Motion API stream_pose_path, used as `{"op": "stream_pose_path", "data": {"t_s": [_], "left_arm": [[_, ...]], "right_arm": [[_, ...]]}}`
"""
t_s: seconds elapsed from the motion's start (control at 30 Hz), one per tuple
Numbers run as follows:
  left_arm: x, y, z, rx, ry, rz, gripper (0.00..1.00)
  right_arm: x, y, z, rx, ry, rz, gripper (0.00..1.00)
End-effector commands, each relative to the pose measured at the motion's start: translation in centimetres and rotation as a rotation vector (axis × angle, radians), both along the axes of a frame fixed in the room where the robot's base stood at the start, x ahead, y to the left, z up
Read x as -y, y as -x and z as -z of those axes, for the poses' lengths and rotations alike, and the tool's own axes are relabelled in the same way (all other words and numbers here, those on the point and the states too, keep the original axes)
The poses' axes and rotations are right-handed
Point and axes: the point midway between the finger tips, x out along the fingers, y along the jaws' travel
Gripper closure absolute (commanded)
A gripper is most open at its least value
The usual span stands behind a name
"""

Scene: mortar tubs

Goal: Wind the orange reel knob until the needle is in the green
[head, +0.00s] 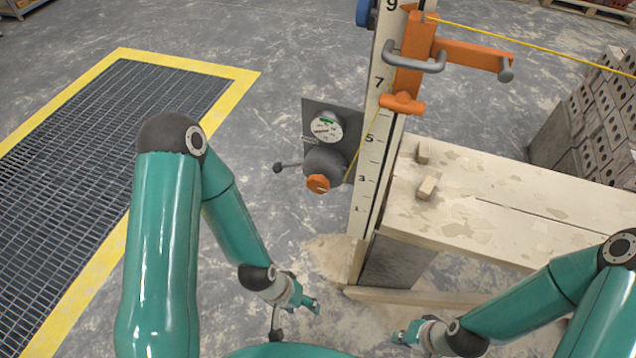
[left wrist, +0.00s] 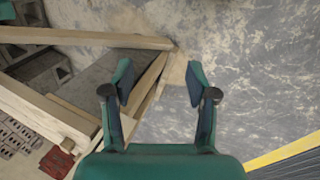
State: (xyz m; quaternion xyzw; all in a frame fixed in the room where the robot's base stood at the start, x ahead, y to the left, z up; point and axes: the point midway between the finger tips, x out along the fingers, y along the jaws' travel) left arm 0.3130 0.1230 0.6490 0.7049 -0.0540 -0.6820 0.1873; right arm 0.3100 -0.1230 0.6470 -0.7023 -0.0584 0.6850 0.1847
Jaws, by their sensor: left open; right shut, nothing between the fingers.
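The orange knob (head: 318,183) sits on the front of a dark grey reel (head: 325,163), fixed to a grey plate on the tall marked post. Above it is a round white gauge (head: 327,126) with a green patch near its top; the needle is too small to read. My left gripper (head: 297,320) is open and empty, below the knob and well apart from it. In the left wrist view its two fingers (left wrist: 158,82) are spread, with neither knob nor reel between them. My right gripper (head: 403,337) is shut and empty, low in front of the bench.
A lever with a dark ball (head: 278,168) sticks out left of the reel. A yellow line runs up the marked post (head: 370,135) to an orange clamp (head: 412,60). A plank bench (head: 500,215) stands right. Open floor lies left, toward a yellow-edged grating (head: 245,75).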

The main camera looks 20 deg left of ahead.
Motion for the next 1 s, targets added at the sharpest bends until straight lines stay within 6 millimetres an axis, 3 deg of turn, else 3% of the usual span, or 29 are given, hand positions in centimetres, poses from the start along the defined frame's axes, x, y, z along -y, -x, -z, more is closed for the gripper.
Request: {"op": "stream_pose_path", "data": {"t_s": [0.03,0.13,0.33,0.5,0.6,0.77,1.0], "left_arm": [[-0.1,-0.6,0.4,0.014,-0.005,-0.015,0.28],[-0.2,-2.5,1.0,0.059,-0.018,-0.078,0.13],[-0.5,-9.3,1.1,0.239,-0.012,-0.344,0.13],[-0.4,-14.6,-1.6,0.433,0.108,-0.653,0.13],[-0.2,-16.4,-3.9,0.528,0.235,-0.831,0.13],[-0.3,-16.9,-7.7,0.633,0.515,-1.096,0.13],[-1.9,-13.6,-11.9,0.634,1.032,-1.411,0.13]], "right_arm": [[0.0,0.0,0.8,0.000,0.000,0.000,1.00],[0.0,0.0,2.8,0.000,0.000,0.000,1.00],[0.0,0.0,9.9,0.000,0.000,0.000,1.00],[0.0,0.0,17.0,0.000,0.000,0.000,1.00],[0.0,0.0,21.0,0.000,0.000,0.000,1.00],[0.0,0.0,27.5,0.000,0.000,0.000,1.00],[0.0,0.0,36.1,0.000,0.000,0.000,1.00]]}}
